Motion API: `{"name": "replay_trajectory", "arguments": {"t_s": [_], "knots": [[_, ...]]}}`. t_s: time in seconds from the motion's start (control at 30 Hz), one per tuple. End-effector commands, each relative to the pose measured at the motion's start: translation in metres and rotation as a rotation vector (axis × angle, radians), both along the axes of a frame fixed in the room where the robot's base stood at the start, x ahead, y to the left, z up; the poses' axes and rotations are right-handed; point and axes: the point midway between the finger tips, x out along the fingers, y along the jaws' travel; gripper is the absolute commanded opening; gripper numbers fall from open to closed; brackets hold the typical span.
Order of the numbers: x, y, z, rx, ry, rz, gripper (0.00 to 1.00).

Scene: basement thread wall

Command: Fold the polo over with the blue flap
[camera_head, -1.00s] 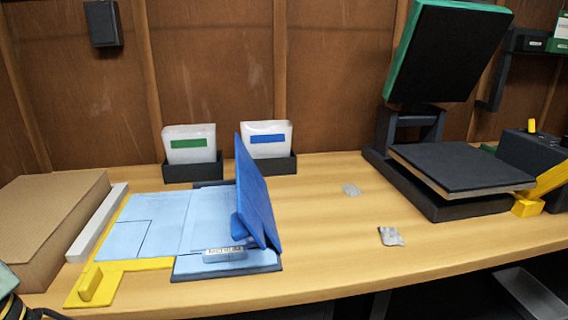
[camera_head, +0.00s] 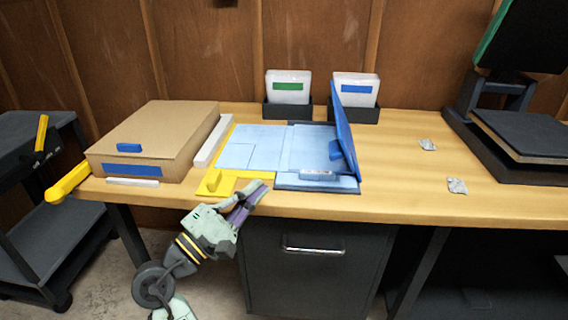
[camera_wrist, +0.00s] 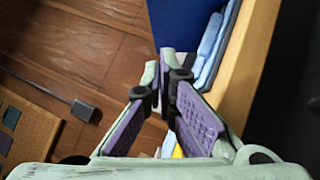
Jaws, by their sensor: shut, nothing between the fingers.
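The light blue polo (camera_head: 262,147) lies flat on the folding board, its left part over the yellow flap (camera_head: 216,184). The blue flap (camera_head: 346,130) stands steeply raised at the board's right side, with a blue grip on its left face. My gripper (camera_head: 262,188) is shut and empty at the table's front edge, below and left of the raised flap, apart from it. In the wrist view, my gripper's purple-padded fingers (camera_wrist: 167,58) meet at the tips. The blue flap (camera_wrist: 182,22) and part of the polo (camera_wrist: 210,38) show beyond them.
A cardboard box (camera_head: 155,135) and a pale bar (camera_head: 213,142) stand left of the board. Two bins (camera_head: 288,107) (camera_head: 356,109) are behind it. Grey scraps (camera_head: 457,186) lie right, before a press (camera_head: 525,145). A drawer unit (camera_head: 316,260) stands below. Table between board and press is mostly clear.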

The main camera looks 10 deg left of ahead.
Motion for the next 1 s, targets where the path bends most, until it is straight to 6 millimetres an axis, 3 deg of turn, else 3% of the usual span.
{"name": "replay_trajectory", "arguments": {"t_s": [0.13, 0.27, 0.67, 0.8, 1.0], "knots": [[-0.005, -0.016, -0.003, -0.037, 0.027, -0.086, 0.0], [0.006, -0.027, 0.003, -0.037, 0.027, -0.091, 0.0], [0.064, -0.079, 0.03, -0.034, 0.024, -0.085, 0.0], [0.063, -0.098, 0.038, -0.034, 0.024, -0.084, 0.0], [0.063, -0.112, 0.043, -0.035, 0.024, -0.082, 0.0]]}}
